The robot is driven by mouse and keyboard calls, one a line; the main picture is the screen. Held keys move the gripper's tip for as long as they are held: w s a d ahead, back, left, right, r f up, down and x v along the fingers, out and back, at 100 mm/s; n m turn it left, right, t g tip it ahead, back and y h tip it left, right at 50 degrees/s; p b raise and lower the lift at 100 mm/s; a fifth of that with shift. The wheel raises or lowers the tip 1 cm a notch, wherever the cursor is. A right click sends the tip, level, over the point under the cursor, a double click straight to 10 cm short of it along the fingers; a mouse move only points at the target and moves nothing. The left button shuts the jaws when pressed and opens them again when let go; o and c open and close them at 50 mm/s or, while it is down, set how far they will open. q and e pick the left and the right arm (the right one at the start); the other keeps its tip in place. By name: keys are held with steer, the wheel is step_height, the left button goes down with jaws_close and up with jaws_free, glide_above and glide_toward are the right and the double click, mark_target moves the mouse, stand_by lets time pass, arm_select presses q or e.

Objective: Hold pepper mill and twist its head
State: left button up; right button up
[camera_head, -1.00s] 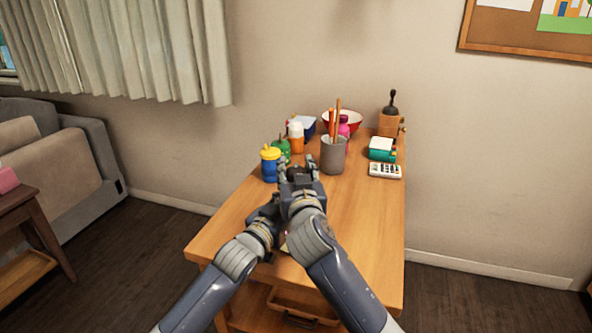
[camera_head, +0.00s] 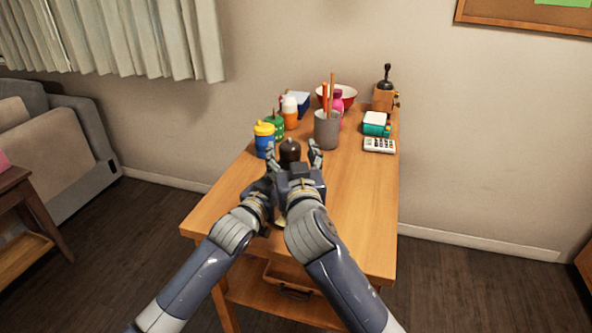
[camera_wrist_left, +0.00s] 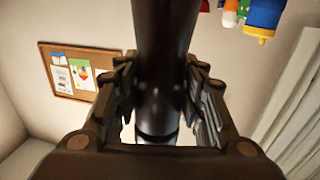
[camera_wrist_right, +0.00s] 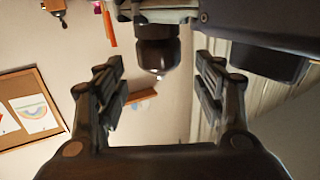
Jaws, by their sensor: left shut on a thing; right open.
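The dark brown pepper mill (camera_head: 290,150) stands out above my grippers near the middle of the table in the head view; its lower part is hidden. In the left wrist view the mill's dark body (camera_wrist_left: 166,60) runs between the fingers of my left gripper (camera_wrist_left: 165,105), which is shut on it. My right gripper (camera_head: 294,155) is open at the mill's head. In the right wrist view the rounded mill head (camera_wrist_right: 158,52) shows beyond and between the spread fingers (camera_wrist_right: 165,85), with a visible gap on both sides.
A calculator (camera_head: 379,145), a teal box (camera_head: 375,122) and a coffee grinder (camera_head: 384,95) are farther right. The table's right front is clear.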

steer(key=s, duration=0.7)
steer(key=shift+d, duration=0.4)
steer(key=shift+s, duration=0.1)
steer(key=w+a+r+n+t+y, duration=0.1)
steer(key=w+a+r+n+y, duration=0.3)
steer(key=y, duration=0.3)
steer(key=n+g+y, duration=0.7)
steer(key=g, duration=0.4)
glide_toward(300, 149)
steer(key=x, duration=1.2)
steer(key=shift+w+a+r, duration=0.1)
steer(key=shift+w+a, duration=0.1)
steer(key=shift+a, duration=0.1)
steer(key=shift+c, duration=0.6)
steer(key=c, duration=1)
